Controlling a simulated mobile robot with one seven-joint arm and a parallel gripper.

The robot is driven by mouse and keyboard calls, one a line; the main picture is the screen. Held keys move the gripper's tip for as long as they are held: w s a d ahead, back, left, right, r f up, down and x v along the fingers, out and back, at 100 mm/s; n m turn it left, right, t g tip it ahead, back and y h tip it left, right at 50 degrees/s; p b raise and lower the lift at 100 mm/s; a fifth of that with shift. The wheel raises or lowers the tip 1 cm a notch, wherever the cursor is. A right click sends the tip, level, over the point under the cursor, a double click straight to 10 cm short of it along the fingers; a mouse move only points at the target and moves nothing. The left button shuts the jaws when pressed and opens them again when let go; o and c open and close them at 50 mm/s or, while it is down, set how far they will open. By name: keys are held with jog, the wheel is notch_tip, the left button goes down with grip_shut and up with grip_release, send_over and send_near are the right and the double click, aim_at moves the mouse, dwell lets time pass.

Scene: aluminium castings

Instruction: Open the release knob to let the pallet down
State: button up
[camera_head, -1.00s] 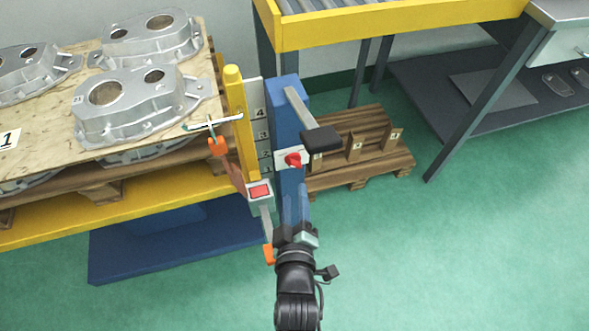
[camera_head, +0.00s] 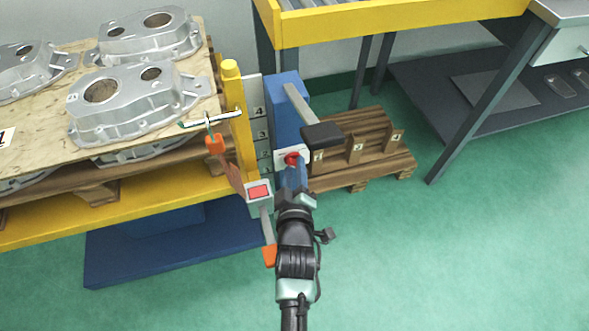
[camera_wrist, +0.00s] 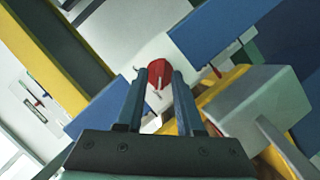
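The red release knob (camera_head: 291,158) sits on a white plate on the blue column (camera_head: 287,118). In the wrist view the knob (camera_wrist: 158,74) shows between my two blue fingertips, with a white stripe on its face. My gripper (camera_head: 294,176) is in front of the knob from below. In the wrist view my gripper (camera_wrist: 159,84) is open, one finger on each side of the knob; I cannot tell whether they touch it. The loaded wooden pallet (camera_head: 96,192) rests on the yellow lift frame (camera_head: 60,226) at left, bearing several aluminium castings (camera_head: 135,100).
A black pad on a lever (camera_head: 321,134) juts out just right of the knob. A small pallet (camera_head: 372,170) lies behind right. The green floor at right is clear.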

grip_shut()
